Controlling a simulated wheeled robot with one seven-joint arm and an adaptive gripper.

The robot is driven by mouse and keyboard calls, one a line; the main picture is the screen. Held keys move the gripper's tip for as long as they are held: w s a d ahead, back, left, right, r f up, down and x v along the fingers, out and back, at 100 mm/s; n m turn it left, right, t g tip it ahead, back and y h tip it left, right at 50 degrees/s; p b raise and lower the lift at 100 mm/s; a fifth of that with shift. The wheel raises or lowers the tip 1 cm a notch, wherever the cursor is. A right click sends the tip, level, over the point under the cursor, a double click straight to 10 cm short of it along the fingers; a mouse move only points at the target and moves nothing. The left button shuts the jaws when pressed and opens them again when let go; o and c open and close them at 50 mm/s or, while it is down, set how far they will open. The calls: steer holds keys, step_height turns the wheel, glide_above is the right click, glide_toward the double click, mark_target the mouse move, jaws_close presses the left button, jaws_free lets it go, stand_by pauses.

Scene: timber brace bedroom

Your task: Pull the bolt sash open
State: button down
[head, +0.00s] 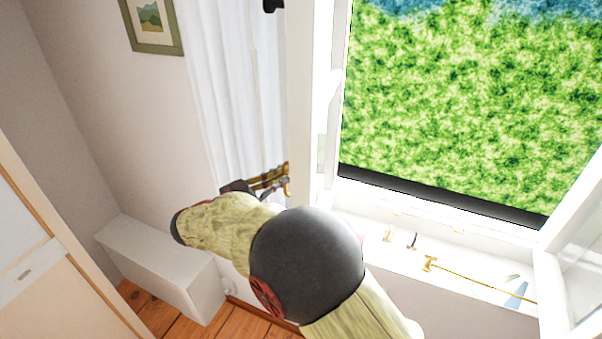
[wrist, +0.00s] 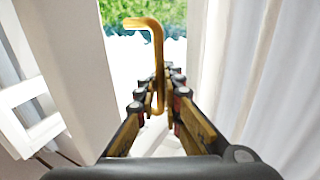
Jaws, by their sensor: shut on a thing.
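In the wrist view, a bent brass handle (wrist: 157,45) stands upright between the fingers of my gripper (wrist: 160,98). The fingers are shut on its lower shaft, and its top bends to the left. In the head view my gripper (head: 278,178) is at the left side of the window, in front of the white curtain and beside the white frame (head: 303,100). A narrow white sash (head: 325,120) shows nearly edge-on at the left of the opening. My arm hides part of this area, and I cannot tell exactly how the handle joins the sash.
Another glazed sash (head: 575,235) stands swung inward at the right. The sill (head: 475,262) carries a brass stay (head: 465,273) and small fittings. A white curtain (head: 225,90) hangs close behind my gripper. A white boxed ledge (head: 165,260) is below left.

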steer(key=shift+w+a+m+g+h, duration=0.15)
steer(key=shift+w+a+g+h, duration=0.1)
steer(key=shift+a, duration=0.25)
steer(key=shift+w+a+m+g+h, duration=0.15)
steer(key=shift+w+a+g, duration=0.1)
steer(key=shift+a, duration=0.25)
steer(key=c, duration=2)
jaws_free()
steer(key=shift+s, duration=0.1)
steer(key=v, duration=1.2)
